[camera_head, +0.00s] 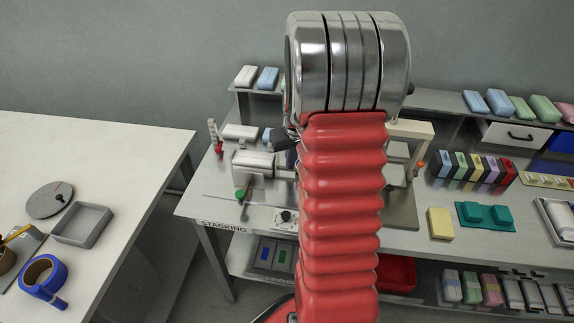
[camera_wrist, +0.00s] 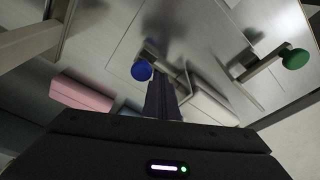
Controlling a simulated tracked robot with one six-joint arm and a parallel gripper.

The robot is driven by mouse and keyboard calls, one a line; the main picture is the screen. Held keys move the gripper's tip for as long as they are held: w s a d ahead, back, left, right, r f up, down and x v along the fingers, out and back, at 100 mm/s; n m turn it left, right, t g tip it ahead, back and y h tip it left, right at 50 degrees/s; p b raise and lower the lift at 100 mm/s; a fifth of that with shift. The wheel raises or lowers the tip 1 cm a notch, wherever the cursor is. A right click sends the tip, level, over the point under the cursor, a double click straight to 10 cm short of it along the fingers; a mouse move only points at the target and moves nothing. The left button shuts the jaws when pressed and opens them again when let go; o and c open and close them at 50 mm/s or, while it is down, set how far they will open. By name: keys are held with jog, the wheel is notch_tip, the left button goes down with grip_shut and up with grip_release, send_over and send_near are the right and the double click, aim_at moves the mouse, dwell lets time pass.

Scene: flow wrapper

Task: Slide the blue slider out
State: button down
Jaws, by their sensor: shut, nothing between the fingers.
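The blue slider's round knob (camera_wrist: 142,70) shows in the wrist view, just beyond my fingertips and slightly to their left. It sits on a metal bracket on a grey metal plate (camera_wrist: 195,22). My gripper (camera_wrist: 158,86) is shut and empty, its dark fingers pointing toward the bracket. I cannot tell whether the fingertips touch the knob or the bracket. In the head view my red arm hides the blue knob and my gripper.
A green knob (camera_wrist: 295,58) on a metal lever stands to the right in the wrist view; it also shows in the head view (camera_head: 241,194). A pink block (camera_wrist: 80,92) lies near my fingers. A beige frame (camera_head: 410,130) stands right of my arm.

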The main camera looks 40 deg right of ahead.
jog(key=shift+s+d+f, duration=0.2)
jog(key=shift+s+d, duration=0.4)
jog(key=shift+s, duration=0.3)
jog(key=shift+s+d+f, duration=0.2)
jog(key=shift+s+d, duration=0.35)
jog(key=shift+s, duration=0.35)
dwell(1.1)
jog(key=shift+w+a, duration=0.1)
jog(key=shift+w, duration=0.05)
jog(key=shift+w+a, duration=0.3)
jog(key=shift+w, duration=0.05)
dwell(0.4)
jog(key=shift+r, duration=0.15)
jog(key=shift+w+d+r, duration=0.1)
jog(key=shift+r, duration=1)
jog(key=shift+w+r, duration=0.1)
jog(key=shift+r, duration=0.95)
jog(key=shift+w+v, duration=0.2)
jog(key=shift+v, duration=0.75)
jog(key=shift+w+v, duration=0.15)
jog(key=shift+v, duration=0.8)
jog(key=shift+d+r, duration=0.1)
jog(key=shift+d, duration=0.05)
